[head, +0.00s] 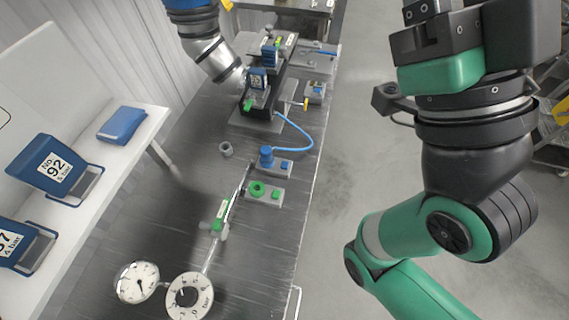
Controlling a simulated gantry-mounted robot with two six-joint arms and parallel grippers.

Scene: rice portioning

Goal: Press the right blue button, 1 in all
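Two control blocks lie on the dark bench. The farther one carries a round blue knob (266,156) on its left and a square blue button (286,164) on its right, with nothing touching either. My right gripper (440,45), black and green, is at the upper right beyond the bench edge, well apart from the blue button. Its fingertips cannot be made out. A silver and blue arm (213,57) comes in at the upper left. It ends by a blue labelled part, and I cannot make out its fingers.
A nearer block has a green knob (257,189) and a green button (277,195). A blue hose (299,127) curves behind the blue knob. Two gauges (138,282) are at the front. Blue labelled units (60,169) stand on a white shelf at left.

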